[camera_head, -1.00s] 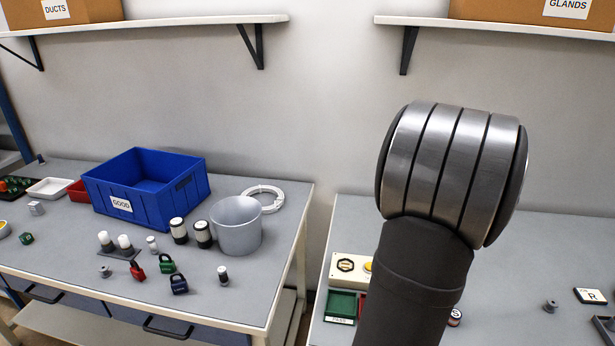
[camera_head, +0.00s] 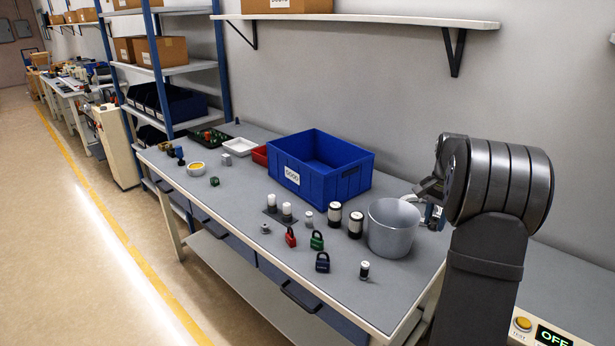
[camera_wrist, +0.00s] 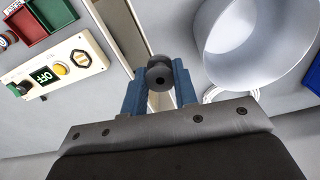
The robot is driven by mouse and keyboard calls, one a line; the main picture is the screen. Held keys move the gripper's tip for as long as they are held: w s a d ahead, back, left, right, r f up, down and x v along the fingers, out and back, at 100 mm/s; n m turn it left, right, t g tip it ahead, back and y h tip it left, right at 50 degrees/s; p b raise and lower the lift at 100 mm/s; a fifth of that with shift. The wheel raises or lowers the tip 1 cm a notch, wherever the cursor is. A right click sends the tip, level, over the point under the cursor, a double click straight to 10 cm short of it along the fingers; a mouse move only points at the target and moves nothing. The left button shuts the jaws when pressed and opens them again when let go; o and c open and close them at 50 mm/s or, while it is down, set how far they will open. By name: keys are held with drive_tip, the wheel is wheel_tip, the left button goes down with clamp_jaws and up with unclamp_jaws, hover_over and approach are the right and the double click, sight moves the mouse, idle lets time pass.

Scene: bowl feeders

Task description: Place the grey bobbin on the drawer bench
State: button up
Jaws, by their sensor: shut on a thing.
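My gripper (camera_wrist: 160,92) is shut on the grey bobbin (camera_wrist: 160,74), a small dark grey spool held between its blue fingers in the wrist view. In the head view my gripper is mostly hidden behind my arm, beside the bucket at the right end of the drawer bench. The drawer bench (camera_head: 225,205) has a grey top with blue drawers below. The wrist view places the bobbin above the gap between the two benches, with the bucket close on the right. Another small grey spool-like piece (camera_head: 265,228) stands near the bench's front edge.
A grey bucket (camera_head: 392,232) and blue bin (camera_head: 345,188) stand on the bench. Several padlocks, including a red one (camera_head: 290,237), and several cylinders stand in front of them. A control box (camera_wrist: 62,66) sits on the other bench. Bench top at front left is clear.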

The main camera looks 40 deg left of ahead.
drive_tip(key=s+a+n, duration=0.2)
drive_tip(key=s+a, duration=0.2)
drive_tip(key=a, duration=1)
drive_tip(key=n, duration=0.2)
hover_over(340, 251)
wheel_tip(340, 251, down, 11)
drive_tip(key=shift+f, duration=2.5)
drive_tip(key=shift+f, duration=0.1)
drive_tip(key=o, duration=0.5)
drive_tip(key=shift+f, duration=0.1)
drive_tip(key=o, duration=0.4)
